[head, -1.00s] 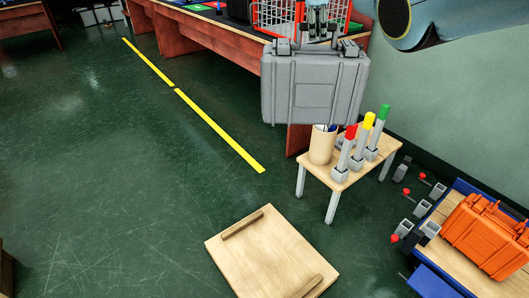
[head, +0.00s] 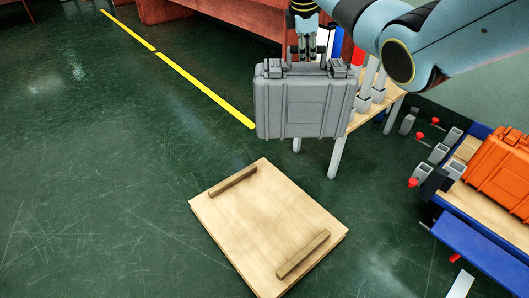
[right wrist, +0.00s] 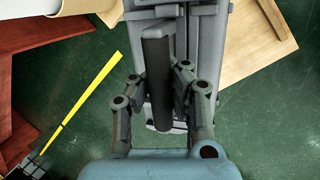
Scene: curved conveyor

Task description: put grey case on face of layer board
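The grey case (head: 304,105) hangs upright from its handle in the head view, above and behind the layer board. My right gripper (head: 305,58) is shut on the case's handle. In the right wrist view the dark handle (right wrist: 158,80) lies between the two fingers, with the case body (right wrist: 203,40) beyond it. The layer board (head: 262,215) is a light wooden square lying on the floor, with two brown battens on its face. It also shows in part in the right wrist view (right wrist: 262,45). The face between the battens is bare. My left gripper is not in view.
A small wooden table (head: 375,105) with upright grey posts stands behind the case. At the right, a blue-framed conveyor (head: 480,245) carries an orange case (head: 503,172). A yellow line (head: 205,90) runs along the green floor, which is open to the left of the board.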

